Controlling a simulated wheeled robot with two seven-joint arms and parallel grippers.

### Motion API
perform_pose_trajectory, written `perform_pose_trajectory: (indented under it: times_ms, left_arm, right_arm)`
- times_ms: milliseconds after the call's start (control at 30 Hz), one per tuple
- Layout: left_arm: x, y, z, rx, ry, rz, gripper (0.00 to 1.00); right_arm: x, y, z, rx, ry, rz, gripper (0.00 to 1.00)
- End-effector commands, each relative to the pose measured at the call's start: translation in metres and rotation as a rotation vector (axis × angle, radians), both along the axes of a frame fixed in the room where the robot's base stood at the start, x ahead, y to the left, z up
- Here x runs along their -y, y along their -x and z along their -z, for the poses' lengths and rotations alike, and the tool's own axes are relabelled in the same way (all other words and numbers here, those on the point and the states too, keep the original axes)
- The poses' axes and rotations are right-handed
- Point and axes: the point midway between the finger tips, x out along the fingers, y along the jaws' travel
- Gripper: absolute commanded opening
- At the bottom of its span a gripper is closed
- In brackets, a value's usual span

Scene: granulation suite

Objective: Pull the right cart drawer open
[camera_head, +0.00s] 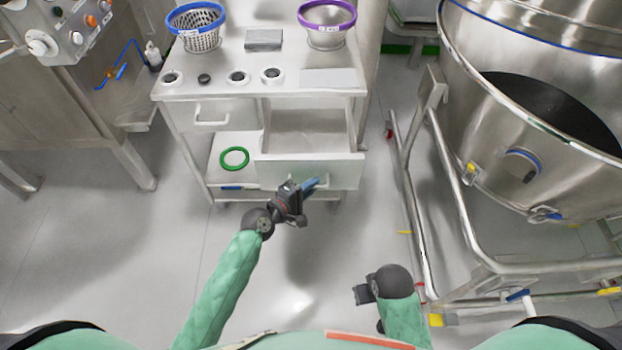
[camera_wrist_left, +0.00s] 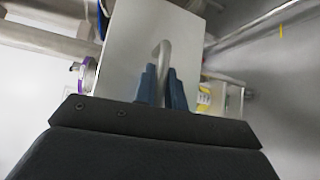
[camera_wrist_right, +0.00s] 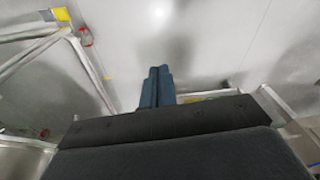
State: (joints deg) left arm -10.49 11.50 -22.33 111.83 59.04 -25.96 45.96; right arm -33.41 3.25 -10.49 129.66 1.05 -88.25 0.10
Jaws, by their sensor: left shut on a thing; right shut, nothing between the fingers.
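The right cart drawer (camera_head: 338,172) stands pulled out from the steel cart (camera_head: 220,89), and its empty inside shows from above. My left gripper (camera_head: 308,186) is at the drawer's front. In the left wrist view its blue fingers (camera_wrist_left: 162,88) are shut on the drawer's bar handle (camera_wrist_left: 164,62), one on each side. The drawer front (camera_wrist_left: 140,38) fills much of that view. My right gripper (camera_head: 362,292) is low at the front right, away from the cart. In the right wrist view its fingers (camera_wrist_right: 157,86) are together with nothing between them.
The left drawer (camera_head: 190,114) is shut. Baskets with a blue rim (camera_head: 196,15) and a purple rim (camera_head: 328,14) stand on the cart top. A green ring (camera_head: 234,158) lies on the lower shelf. A large steel vessel on a wheeled frame (camera_head: 432,200) stands at right. Floor before the cart is clear.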

Motion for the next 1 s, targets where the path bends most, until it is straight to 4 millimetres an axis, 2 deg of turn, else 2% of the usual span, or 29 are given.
perform_pose_trajectory:
  times_ms: [300, 333, 433, 733, 867, 1000]
  left_arm:
    - [-0.001, 0.001, 0.001, -0.001, -0.001, -0.001, 0.00]
    - [-0.001, 0.001, 0.001, -0.001, -0.001, -0.001, 0.16]
    - [-0.001, 0.001, 0.001, -0.001, -0.001, -0.001, 0.33]
    - [-0.001, 0.001, 0.001, -0.001, -0.001, 0.000, 0.33]
    - [-0.009, 0.009, 0.001, 0.000, -0.002, -0.001, 0.33]
    - [-0.023, 0.023, -0.001, -0.001, -0.002, -0.001, 0.33]
  right_arm:
    - [0.000, 0.000, 0.001, 0.000, 0.000, 0.000, 0.00]
    - [0.000, 0.000, 0.001, 0.000, 0.000, 0.000, 0.00]
    - [0.000, 0.000, 0.001, 0.000, 0.000, -0.001, 0.00]
    - [0.000, 0.000, 0.001, -0.001, 0.000, -0.001, 0.00]
    - [0.001, 0.002, 0.001, -0.007, 0.003, -0.002, 0.00]
    - [0.001, 0.005, -0.032, 0.008, -0.007, 0.002, 0.00]
